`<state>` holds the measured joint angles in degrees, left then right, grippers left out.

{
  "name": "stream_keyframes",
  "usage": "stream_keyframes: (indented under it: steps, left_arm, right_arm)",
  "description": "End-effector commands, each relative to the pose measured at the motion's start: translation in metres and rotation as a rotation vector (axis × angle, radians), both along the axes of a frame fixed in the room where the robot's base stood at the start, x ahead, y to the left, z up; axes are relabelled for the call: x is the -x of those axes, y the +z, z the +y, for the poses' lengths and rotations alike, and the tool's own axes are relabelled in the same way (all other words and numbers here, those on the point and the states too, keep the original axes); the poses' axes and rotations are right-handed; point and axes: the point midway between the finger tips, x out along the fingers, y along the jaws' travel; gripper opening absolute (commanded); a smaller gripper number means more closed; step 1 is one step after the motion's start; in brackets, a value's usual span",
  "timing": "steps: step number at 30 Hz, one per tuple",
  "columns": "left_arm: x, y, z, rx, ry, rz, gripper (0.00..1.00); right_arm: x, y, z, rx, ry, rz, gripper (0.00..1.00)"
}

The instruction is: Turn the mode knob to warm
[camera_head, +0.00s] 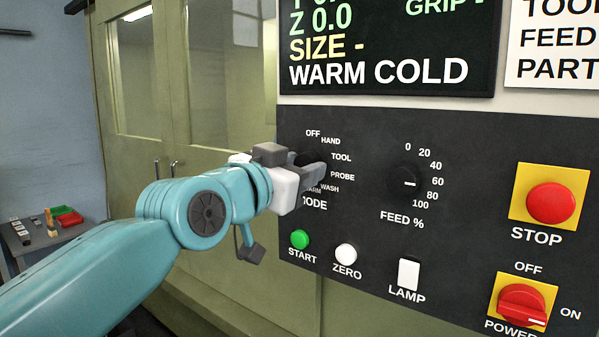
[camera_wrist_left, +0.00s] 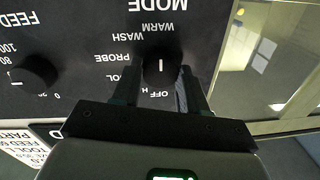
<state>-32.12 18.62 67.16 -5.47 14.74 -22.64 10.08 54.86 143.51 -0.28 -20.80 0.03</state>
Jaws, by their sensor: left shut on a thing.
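The black mode knob (camera_wrist_left: 161,66) is on the dark panel, ringed by labels from OFF and HAND to WASH and WARM. In the left wrist view, which is upside down, its short white line lies along the direction between the OFF and WARM sides; which end is the pointer I cannot tell. My left gripper (camera_wrist_left: 158,84) is shut on the knob, one finger on either side. In the head view my left gripper (camera_head: 313,170) hides most of the knob and partly covers the WARM label (camera_head: 313,190). My right gripper is not in view.
The FEED % knob (camera_head: 407,181) is to the right of the mode knob. Below are the green START button (camera_head: 300,239), white ZERO button (camera_head: 346,253) and LAMP switch (camera_head: 408,273). The red STOP button (camera_head: 550,201) and POWER switch (camera_head: 522,304) are at the right.

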Motion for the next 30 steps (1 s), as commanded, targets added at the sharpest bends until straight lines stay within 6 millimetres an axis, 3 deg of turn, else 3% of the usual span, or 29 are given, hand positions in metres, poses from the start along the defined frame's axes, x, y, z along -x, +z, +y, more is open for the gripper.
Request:
stream_keyframes:
  steps: [15, 16, 18, 30]
  left_arm:
    - [-0.0007, -0.0054, -0.0015, -0.025, -0.003, 0.000, 0.12]
    - [-0.0007, -0.0055, -0.0015, -0.025, -0.003, 0.000, 0.46]
    - [-0.0007, -0.0049, -0.0012, -0.024, -0.003, -0.001, 0.68]
    - [0.0070, -0.0028, 0.0040, -0.017, -0.002, -0.008, 0.68]
  right_arm:
    - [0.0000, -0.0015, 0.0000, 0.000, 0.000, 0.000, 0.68]
    - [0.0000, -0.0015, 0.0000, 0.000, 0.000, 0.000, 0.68]
    - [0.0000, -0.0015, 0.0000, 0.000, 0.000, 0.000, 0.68]
    - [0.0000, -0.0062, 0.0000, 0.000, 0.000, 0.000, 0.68]
